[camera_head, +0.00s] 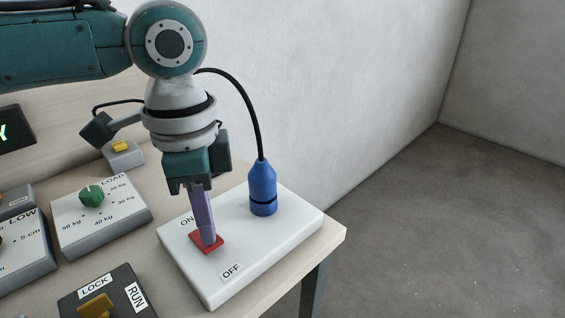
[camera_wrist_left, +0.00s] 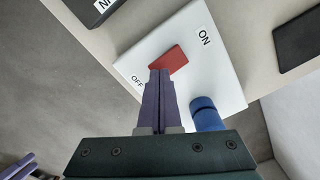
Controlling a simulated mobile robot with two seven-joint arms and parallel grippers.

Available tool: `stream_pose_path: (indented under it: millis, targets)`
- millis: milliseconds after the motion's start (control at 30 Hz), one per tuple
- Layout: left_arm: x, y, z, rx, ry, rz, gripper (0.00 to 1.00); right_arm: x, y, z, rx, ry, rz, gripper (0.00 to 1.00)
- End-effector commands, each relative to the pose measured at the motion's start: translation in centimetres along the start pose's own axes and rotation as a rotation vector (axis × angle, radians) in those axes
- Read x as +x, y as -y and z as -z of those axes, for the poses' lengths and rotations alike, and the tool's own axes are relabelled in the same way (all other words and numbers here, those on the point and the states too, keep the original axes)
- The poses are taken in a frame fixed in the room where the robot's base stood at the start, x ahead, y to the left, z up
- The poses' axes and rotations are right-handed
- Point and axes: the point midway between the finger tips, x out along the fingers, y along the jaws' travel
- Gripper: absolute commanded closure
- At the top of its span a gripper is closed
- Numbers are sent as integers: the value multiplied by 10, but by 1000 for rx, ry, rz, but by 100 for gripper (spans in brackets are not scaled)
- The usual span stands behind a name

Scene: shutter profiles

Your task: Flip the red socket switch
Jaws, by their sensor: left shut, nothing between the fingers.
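The red socket switch (camera_head: 207,242) sits on a white socket block (camera_head: 285,237) near the table's right end, between the labels ON and OFF. It also shows in the left wrist view (camera_wrist_left: 169,58). My left gripper (camera_head: 209,243) points down with its purple fingers shut and empty. Its fingertips are at the switch and appear to touch it or hover just over it; they hide part of it. In the left wrist view the fingertips (camera_wrist_left: 158,72) overlap the switch's edge on the OFF side. Which way the switch is tilted is hard to tell.
A blue plug (camera_head: 262,190) with a black cable stands on the block, right of my gripper. A LOAD panel with a green knob (camera_head: 92,196) and a LOCK/RUN box with a yellow knob (camera_head: 96,306) stand to the left. The table ends just right of the block.

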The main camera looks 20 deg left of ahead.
Motion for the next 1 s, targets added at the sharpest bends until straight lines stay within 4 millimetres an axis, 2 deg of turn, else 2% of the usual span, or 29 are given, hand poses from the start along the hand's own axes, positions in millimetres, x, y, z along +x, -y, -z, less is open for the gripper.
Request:
stream_pose_path:
  millis: [700,867,1000]
  targets:
    - [12,0,0,0,1,0,100,5,2,-2,5,0,4,50]
    - [8,0,0,0,2,0,100,2,1,0,5,0,4,50]
    - [-1,0,0,0,2,0,100,-9,1,3,5,0,4,50]
